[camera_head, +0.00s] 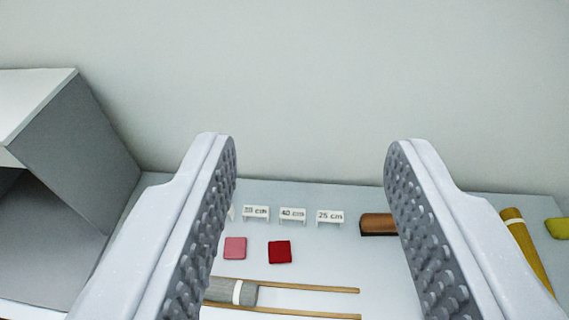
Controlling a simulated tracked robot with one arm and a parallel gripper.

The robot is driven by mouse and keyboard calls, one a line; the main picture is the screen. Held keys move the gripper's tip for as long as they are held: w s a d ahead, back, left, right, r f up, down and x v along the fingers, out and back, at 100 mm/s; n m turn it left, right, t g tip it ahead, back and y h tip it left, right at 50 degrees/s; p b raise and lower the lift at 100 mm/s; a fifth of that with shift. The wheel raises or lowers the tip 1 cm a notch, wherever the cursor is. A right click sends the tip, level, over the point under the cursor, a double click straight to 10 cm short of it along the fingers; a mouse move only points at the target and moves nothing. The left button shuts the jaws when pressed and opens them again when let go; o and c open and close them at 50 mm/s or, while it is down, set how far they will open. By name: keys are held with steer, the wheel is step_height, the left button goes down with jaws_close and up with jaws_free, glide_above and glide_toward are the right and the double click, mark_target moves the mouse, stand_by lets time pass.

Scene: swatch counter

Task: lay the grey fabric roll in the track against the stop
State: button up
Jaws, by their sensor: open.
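The grey fabric roll (222,290) has a white band near its right end. It lies between two thin wooden rails that form the track (310,290), at the bottom of the picture. Its left part is hidden behind my gripper's left finger. My gripper (310,165) is open and empty, its two fingers wide apart in front of and above the counter. I cannot make out the stop in this view; the track's left end is hidden by the left finger.
Signs (292,215) stand at the back. A pink swatch (235,248) and a red swatch (280,252) lie before them. A brown block (378,224), a yellow roll (530,250) and an olive piece (558,228) are right. A grey box (85,150) stands left.

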jaws_close()
steer(key=w+a+f+n+g+p, duration=0.1)
steer(key=w+f+n+g, duration=0.4)
steer(key=f, duration=0.6)
steer(key=w+a+f+n+g+p, duration=0.1)
steer(key=w+f+n+g+p, duration=0.2)
steer(key=w+f, duration=0.6)
steer(key=s+f+n+g, duration=0.1)
steer(key=f+n+g, duration=0.1)
steer(key=f, duration=0.9)
steer(key=s+f+n+g, duration=0.1)
steer(key=f+n+g, duration=0.2)
steer(key=f, duration=0.8)
steer(key=f+n+g+p, duration=0.1)
steer(key=f+n, duration=0.3)
steer(key=f, duration=0.8)
steer(key=shift+s+a+n+g, duration=0.2)
steer(key=shift+s+n+g, duration=0.15)
steer(key=shift+g, duration=0.35)
steer(key=a, duration=0.2)
steer(key=shift+a+f, duration=0.1)
steer(key=shift+a, duration=0.9)
